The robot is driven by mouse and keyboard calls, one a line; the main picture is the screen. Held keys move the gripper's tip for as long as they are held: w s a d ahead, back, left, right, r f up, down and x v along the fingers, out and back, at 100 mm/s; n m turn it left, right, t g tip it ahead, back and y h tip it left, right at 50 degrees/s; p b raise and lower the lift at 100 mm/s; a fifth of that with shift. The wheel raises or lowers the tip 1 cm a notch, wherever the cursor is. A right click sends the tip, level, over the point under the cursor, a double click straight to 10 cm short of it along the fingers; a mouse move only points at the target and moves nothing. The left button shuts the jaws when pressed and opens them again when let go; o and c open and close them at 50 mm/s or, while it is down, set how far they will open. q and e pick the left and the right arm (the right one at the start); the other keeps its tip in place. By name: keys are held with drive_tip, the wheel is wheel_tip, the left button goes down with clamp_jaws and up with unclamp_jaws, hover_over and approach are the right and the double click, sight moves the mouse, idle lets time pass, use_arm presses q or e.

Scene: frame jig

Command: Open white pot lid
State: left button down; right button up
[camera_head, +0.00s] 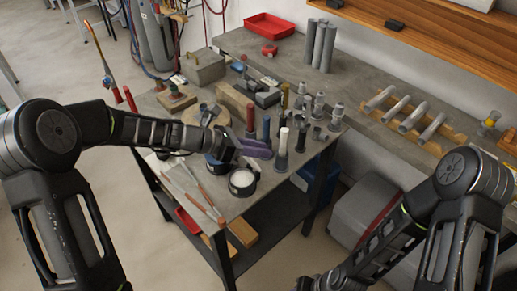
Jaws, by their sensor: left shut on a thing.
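The white pot (242,181) is a short round container with a dark rim and a white round face. It stands upright near the front of the grey workbench. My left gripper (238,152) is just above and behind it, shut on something. A dark round piece (215,164) sits at the gripper's lower left, and a purple-grey elongated piece (256,148) at its right. I cannot tell which of these is the held lid. My right arm reaches down to the bottom edge, where its gripper is mostly cut off.
The workbench (218,210) is crowded. A white-topped cylinder (283,143) stands close right of the pot, with several metal parts behind. Thin tools (185,190) lie at front left. A red tray (269,26) sits on the rear counter. Floor at left is open.

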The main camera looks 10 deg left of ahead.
use_arm(q)
drive_tip(key=shift+s+a+f, duration=0.15)
drive_tip(key=shift+a+f, duration=0.05)
drive_tip(key=shift+f, duration=0.5)
drive_tip(key=c, duration=1.6)
unclamp_jaws()
drive_tip(key=o, duration=0.3)
drive_tip(key=shift+w, duration=0.3)
drive_tip(key=shift+r, duration=0.25)
drive_tip(key=v, duration=0.7)
drive_tip(key=shift+s+a+r+b, duration=0.2)
drive_tip(key=shift+r+b, duration=0.05)
drive_tip(key=shift+b, duration=0.1)
drive_tip(key=shift+f, duration=0.1)
